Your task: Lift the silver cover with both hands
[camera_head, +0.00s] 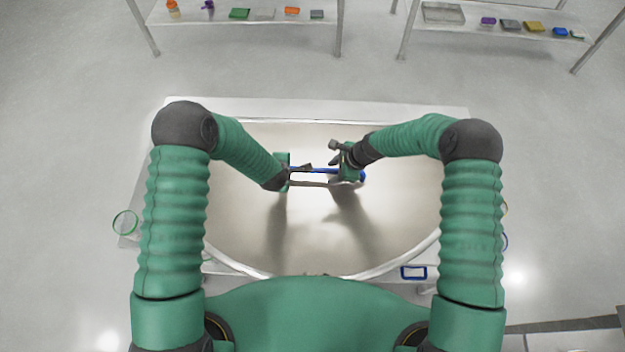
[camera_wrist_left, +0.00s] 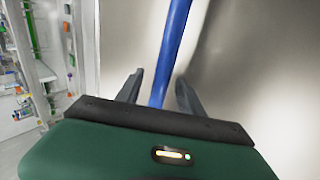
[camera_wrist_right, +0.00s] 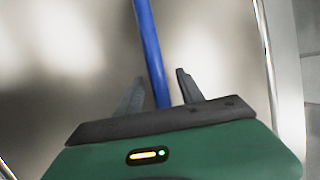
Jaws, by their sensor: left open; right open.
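The silver cover (camera_head: 320,235) is a wide, round, shiny lid lying in the middle of the head view. A blue handle bar (camera_head: 318,170) crosses its centre. My left gripper (camera_head: 300,170) is at the bar's left part and my right gripper (camera_head: 338,162) at its right part. In the left wrist view, the bar (camera_wrist_left: 172,50) runs between the open fingers of my left gripper (camera_wrist_left: 160,85). In the right wrist view, the bar (camera_wrist_right: 149,45) runs between the open fingers of my right gripper (camera_wrist_right: 160,82). Finger contact cannot be told.
A pale table surface (camera_head: 320,106) shows around the cover. A blue frame-like item (camera_head: 413,272) is near the front right and a green ring (camera_head: 125,223) at the left. Two shelves with small coloured items, including a green one (camera_head: 239,13), stand at the back. Open floor lies between.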

